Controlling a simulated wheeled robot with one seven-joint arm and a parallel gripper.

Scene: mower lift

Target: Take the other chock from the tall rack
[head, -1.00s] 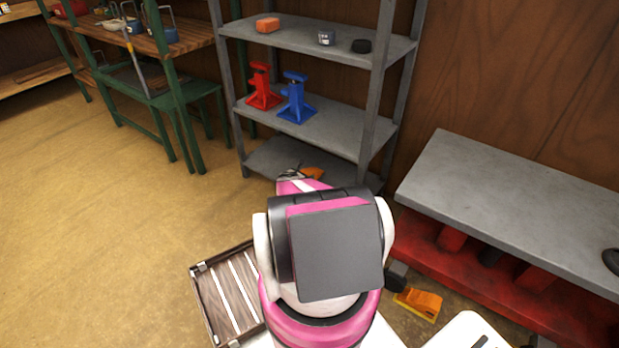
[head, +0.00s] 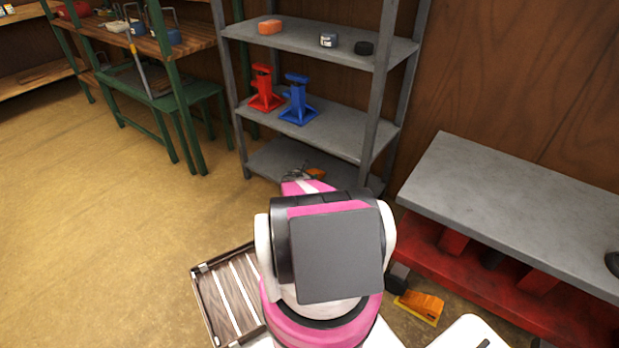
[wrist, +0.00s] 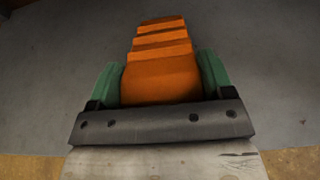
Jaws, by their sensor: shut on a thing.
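An orange chock (wrist: 160,75) with a stepped, ribbed face fills the middle of the wrist view. My gripper (wrist: 160,85) is shut on it, with one green finger on each side. In the head view a small part of the orange chock (head: 315,173) shows at the lowest shelf of the tall grey rack (head: 376,125), just beyond my pink and white arm. My arm hides most of that shelf and the gripper in the head view.
A red jack stand (head: 264,90) and a blue jack stand (head: 298,102) stand on the rack's middle shelf. Small items sit on its top shelf. The low grey bench (head: 510,195) is at the right. The left floor is clear.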

